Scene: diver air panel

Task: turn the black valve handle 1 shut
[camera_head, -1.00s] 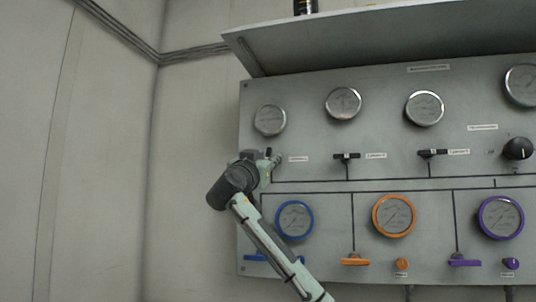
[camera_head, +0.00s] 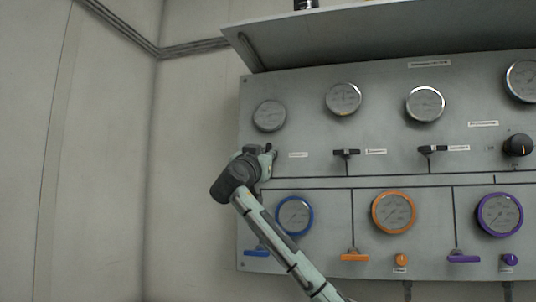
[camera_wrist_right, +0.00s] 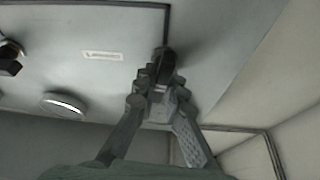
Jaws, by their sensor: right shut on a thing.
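Black valve handle 1 (camera_wrist_right: 164,57) is at the left end of the upper valve row on the grey panel (camera_head: 320,130). In the right wrist view it shows as a dark piece between and just beyond my fingertips. My right gripper (camera_wrist_right: 163,80) is shut on it. In the head view my right gripper (camera_head: 269,156) is at the panel's left side, below the leftmost grey gauge (camera_head: 270,116), and hides most of the handle. The handle's exact angle cannot be told. My left gripper is not in view.
Two other black valve handles (camera_head: 347,153) (camera_head: 432,149) sit to the right in the same row. Blue (camera_head: 257,253), orange (camera_head: 354,257) and purple (camera_head: 463,258) handles are lower. A shelf (camera_head: 380,38) juts out above. Bare wall (camera_head: 195,110) lies left.

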